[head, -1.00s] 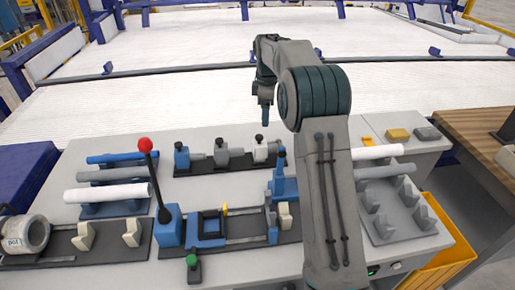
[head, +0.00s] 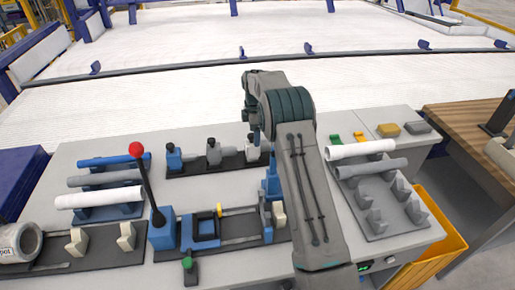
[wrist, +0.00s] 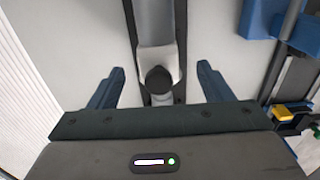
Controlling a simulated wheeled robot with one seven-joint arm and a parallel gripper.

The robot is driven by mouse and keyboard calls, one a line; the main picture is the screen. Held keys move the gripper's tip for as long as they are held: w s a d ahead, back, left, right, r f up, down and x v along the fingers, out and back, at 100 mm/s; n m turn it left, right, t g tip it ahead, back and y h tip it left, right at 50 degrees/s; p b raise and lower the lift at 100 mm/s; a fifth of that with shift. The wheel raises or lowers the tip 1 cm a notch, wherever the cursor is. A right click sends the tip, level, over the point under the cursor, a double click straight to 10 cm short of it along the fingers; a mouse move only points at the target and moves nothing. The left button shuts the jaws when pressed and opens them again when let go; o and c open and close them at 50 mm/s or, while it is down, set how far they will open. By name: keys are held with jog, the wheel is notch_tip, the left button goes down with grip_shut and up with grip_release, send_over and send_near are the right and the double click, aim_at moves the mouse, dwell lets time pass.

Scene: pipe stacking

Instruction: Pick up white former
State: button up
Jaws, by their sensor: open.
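The white former (head: 252,150) stands at the right end of a dark rail, beside a grey former (head: 214,150) and a blue former (head: 173,156). My arm partly covers it in the head view. In the wrist view the white former (wrist: 143,66), with a dark round knob, lies between the two blue fingers of my gripper (wrist: 160,69). The fingers are wide apart, one on each side, with a gap to the former on both sides. My gripper is open and empty. In the head view my gripper is mostly hidden behind my arm.
A red-knobbed lever (head: 147,185) and a blue clamp device (head: 205,230) stand in front of the rail. A rack with blue, grey and white pipes (head: 100,198) is at left. More pipes (head: 362,150) and grey formers are at right.

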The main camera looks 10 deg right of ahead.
aim_at(252, 153)
jog(key=shift+w+a+f+p, duration=0.15)
jog(key=shift+f+p, duration=0.3)
jog(key=shift+f, duration=0.85)
jog(key=shift+s+a+f+p, duration=0.1)
jog(key=shift+f+p, duration=0.35)
jog(key=shift+f, duration=0.85)
jog(key=shift+w, duration=0.1)
jog(key=c, duration=1.4)
jog(key=shift+r, duration=0.1)
